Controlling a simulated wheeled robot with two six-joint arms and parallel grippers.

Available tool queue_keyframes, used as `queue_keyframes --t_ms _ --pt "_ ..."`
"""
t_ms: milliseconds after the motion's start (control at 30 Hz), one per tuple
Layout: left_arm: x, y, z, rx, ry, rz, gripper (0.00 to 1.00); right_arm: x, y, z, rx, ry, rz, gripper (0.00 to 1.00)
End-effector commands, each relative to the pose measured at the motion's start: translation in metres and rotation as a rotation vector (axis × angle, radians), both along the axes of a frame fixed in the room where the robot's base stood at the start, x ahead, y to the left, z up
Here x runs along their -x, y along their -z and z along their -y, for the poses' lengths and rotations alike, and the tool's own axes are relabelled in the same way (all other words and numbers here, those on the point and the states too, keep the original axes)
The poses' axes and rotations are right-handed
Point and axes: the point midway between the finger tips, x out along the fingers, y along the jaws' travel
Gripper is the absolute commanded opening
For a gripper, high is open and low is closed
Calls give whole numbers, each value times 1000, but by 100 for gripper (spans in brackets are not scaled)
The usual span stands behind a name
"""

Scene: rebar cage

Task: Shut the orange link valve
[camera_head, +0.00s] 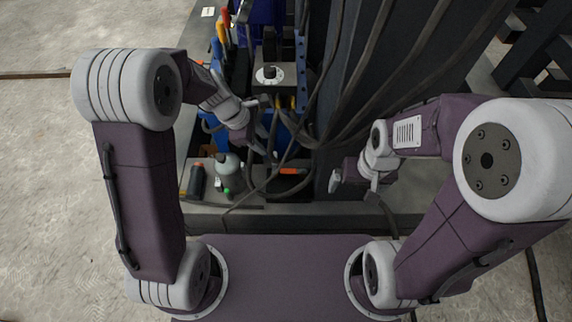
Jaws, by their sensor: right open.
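A small orange piece (291,171), which looks like the orange link valve's handle, lies flat against a dark part near the middle of the view. Its exact setting is too small to tell. My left gripper (263,145) is above and left of it, apart from it in the picture, among cables and blue parts. Its fingertips are too small and crowded to tell open from shut. My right gripper (352,187) is open to the right of the orange piece, beside the dark column, with nothing seen between its fingers.
A grey rounded bottle (228,165), a green-capped item (227,190) and a dark cylinder (197,180) stand in a tray at left. Thick black cables (345,60) hang beside the dark column. Orange and red-handled tools (225,25) stand at the back.

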Motion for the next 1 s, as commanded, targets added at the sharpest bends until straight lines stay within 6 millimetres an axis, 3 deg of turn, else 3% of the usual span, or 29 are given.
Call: queue_keyframes --t_ms 100,233,467,567,900,1000 --pt "-17 26 26 59 -65 -79 38 0 -11 0 0 0 0 100" --pt "-6 58 35 51 -49 -151 38 0 -16 0 0 0 0 100" --pt "1 68 38 44 -38 -170 38 0 -14 0 0 0 0 100" --pt "1 77 41 44 -37 -170 38 0 -8 0 0 0 0 100" --pt "1 140 65 44 -34 -170 38 0 38 0 0 0 0 100" --pt "1 150 71 44 -35 -171 38 0 44 0 0 0 0 100"
